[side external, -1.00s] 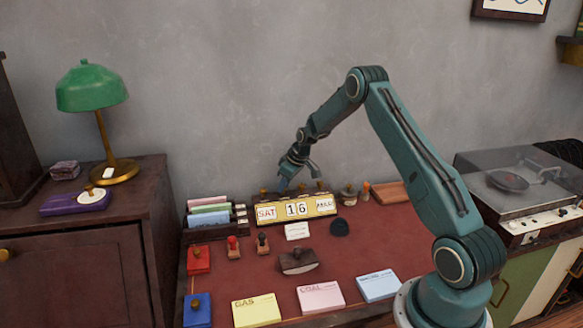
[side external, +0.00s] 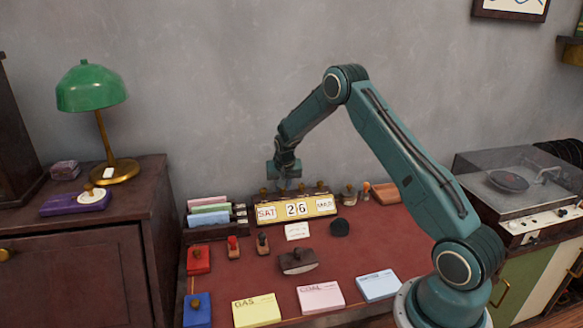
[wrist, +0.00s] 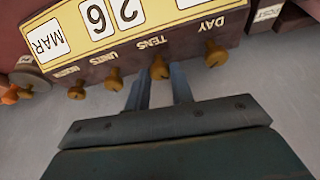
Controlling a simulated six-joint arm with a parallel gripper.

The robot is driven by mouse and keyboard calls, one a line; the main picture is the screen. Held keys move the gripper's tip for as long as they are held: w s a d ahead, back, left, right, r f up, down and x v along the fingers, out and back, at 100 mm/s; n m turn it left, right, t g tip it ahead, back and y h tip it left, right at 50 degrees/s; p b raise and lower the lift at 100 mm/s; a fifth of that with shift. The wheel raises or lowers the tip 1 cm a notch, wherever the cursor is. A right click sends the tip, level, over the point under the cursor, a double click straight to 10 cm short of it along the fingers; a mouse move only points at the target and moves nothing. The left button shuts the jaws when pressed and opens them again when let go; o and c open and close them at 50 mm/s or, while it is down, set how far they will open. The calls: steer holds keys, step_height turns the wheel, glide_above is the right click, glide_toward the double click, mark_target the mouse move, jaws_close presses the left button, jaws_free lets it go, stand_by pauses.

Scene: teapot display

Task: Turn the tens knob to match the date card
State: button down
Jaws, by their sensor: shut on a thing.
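The yellow desk calendar (side external: 330,211) stands at the back of the desk and reads SAT 26 MAR. In the wrist view the calendar (wrist: 185,38) is upside down, with brass knobs along its edge beside the labels DAY, TENS, UNITS and a blurred one. The tens knob (wrist: 160,68) lies between my gripper's fingers. My gripper (wrist: 162,82) is shut on it; in the side view my gripper (side external: 287,187) is behind the calendar, its fingertips partly hidden. A small white card (side external: 297,231), likely the date card, lies in front; its writing is too small to read.
Knob-handled stamps (side external: 349,195) stand right of the calendar, and a file rack (side external: 213,212) stands left. A blotter (side external: 298,261) and yellow, pink and blue note pads (side external: 321,297) lie in front. The grey wall is close behind.

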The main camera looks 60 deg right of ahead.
steer(key=m, duration=0.2)
steer(key=m+g, duration=0.1)
steer(key=shift+w+a+m+h, duration=0.1)
steer(key=shift+a+m+h, duration=0.05)
steer(key=shift+m+h, duration=0.2)
steer(key=m+g, duration=0.2)
steer(key=m, duration=0.2)
steer(key=shift+w, duration=0.15)
steer(key=shift+m, duration=0.25)
steer(key=c, duration=1.2)
jaws_free()
steer(key=v, duration=1.3)
steer(key=shift+a+r, duration=0.2)
steer(key=shift+r, duration=0.15)
